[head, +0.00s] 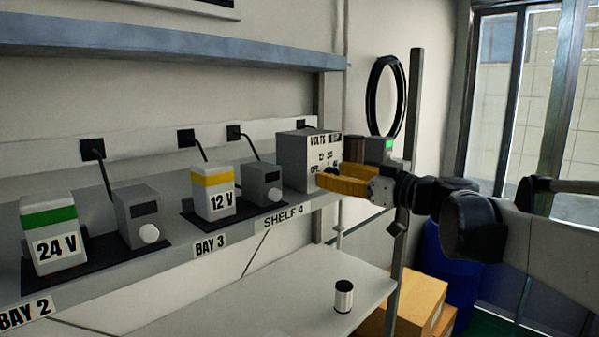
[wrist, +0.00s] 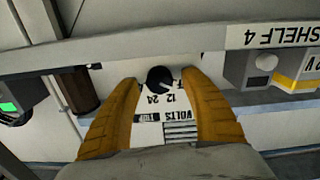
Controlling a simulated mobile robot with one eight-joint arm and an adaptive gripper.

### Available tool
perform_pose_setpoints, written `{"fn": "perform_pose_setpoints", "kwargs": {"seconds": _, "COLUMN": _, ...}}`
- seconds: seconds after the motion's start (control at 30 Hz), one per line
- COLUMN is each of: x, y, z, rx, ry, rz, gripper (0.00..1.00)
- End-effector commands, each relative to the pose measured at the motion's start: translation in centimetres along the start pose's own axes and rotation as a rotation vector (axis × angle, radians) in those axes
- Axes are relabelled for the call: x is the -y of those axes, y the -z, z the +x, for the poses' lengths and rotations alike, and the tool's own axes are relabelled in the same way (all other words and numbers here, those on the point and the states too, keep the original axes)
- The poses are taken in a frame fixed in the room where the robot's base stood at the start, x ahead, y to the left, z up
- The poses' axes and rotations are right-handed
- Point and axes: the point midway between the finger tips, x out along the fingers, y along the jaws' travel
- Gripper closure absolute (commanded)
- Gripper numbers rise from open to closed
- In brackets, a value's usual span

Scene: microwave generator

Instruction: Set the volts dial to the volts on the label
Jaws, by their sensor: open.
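The power box (head: 296,160) is grey with a white face printed VOLTS, at the right end of the shelf. In the wrist view its face (wrist: 180,118) appears upside down, with 12 and 24 printed near the black round dial (wrist: 161,79). The dial's pale pointer mark slants to the lower right in that view, roughly toward the 12. My gripper (wrist: 160,82) is open, its orange fingers on either side of the dial; I cannot tell whether they touch it. In the head view my gripper (head: 345,180) is at the box's face and hides the dial.
A yellow-topped 12 V unit (head: 213,195) and a green-topped 24 V unit (head: 51,237) stand on the shelf beside grey boxes. A SHELF 4 label (head: 283,218) is on the shelf edge. A device with a green light (head: 382,150) stands beyond my gripper.

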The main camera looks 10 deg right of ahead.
Motion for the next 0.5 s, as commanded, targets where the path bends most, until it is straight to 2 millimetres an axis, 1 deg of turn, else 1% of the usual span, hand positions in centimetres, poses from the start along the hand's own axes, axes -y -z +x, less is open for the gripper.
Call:
{"fn": "perform_pose_setpoints", "kwargs": {"seconds": 0.2, "x": 0.01, "y": -0.04, "z": 0.03, "rx": 0.0, "ry": 0.0, "rz": 0.0, "gripper": 0.47}}
{"fn": "perform_pose_setpoints", "kwargs": {"seconds": 0.23, "x": 0.01, "y": -0.04, "z": 0.03, "rx": 0.0, "ry": 0.0, "rz": 0.0, "gripper": 0.51}}
{"fn": "perform_pose_setpoints", "kwargs": {"seconds": 0.27, "x": 0.01, "y": -0.04, "z": 0.03, "rx": 0.0, "ry": 0.0, "rz": 0.0, "gripper": 0.61}}
{"fn": "perform_pose_setpoints", "kwargs": {"seconds": 0.3, "x": 0.01, "y": -0.04, "z": 0.02, "rx": 0.0, "ry": 0.0, "rz": 0.0, "gripper": 0.73}}
{"fn": "perform_pose_setpoints", "kwargs": {"seconds": 0.4, "x": 0.01, "y": -0.04, "z": 0.01, "rx": 0.0, "ry": 0.0, "rz": 0.0, "gripper": 1.0}}
{"fn": "perform_pose_setpoints", "kwargs": {"seconds": 0.5, "x": 0.0, "y": -0.03, "z": 0.01, "rx": 0.0, "ry": 0.0, "rz": 0.0, "gripper": 1.0}}
